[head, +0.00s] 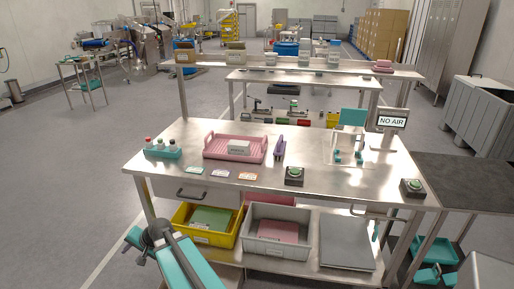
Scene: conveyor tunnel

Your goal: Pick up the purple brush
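The purple brush (280,147) lies on the steel workbench (245,140), just right of a pink tray (209,152). It points roughly away from me, and nothing covers it. A grey and teal part of my arm shows at the lower left, below the front edge of the bench and well away from the brush. I cannot make out my gripper in this view.
A green-button box (294,176) and several cards lie in front. Yellow (197,239) and grey (275,248) bins sit below.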

